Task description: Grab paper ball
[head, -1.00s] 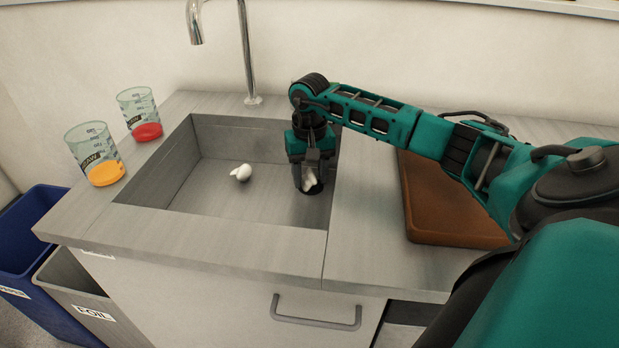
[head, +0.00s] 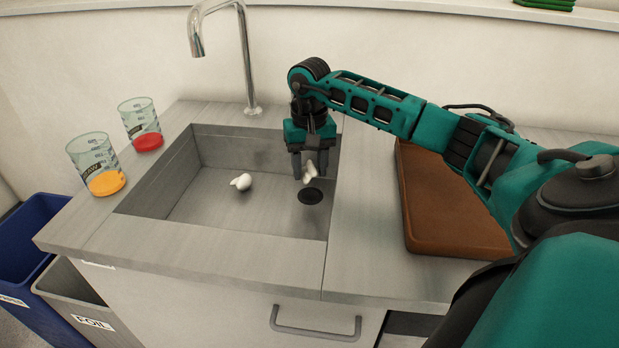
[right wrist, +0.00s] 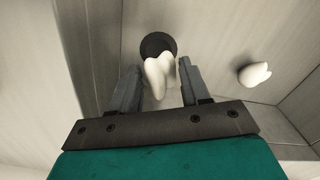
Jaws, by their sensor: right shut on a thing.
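My left gripper is not in view.
The sink (head: 190,205) has raised walls around the gripper, with a round drain (head: 311,196) in its floor. Beakers with orange (head: 95,165) and red (head: 141,124) contents stand left. A faucet (head: 246,60) rises behind. A brown board (head: 450,215) lies right; bins (head: 75,295) stand lower left.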

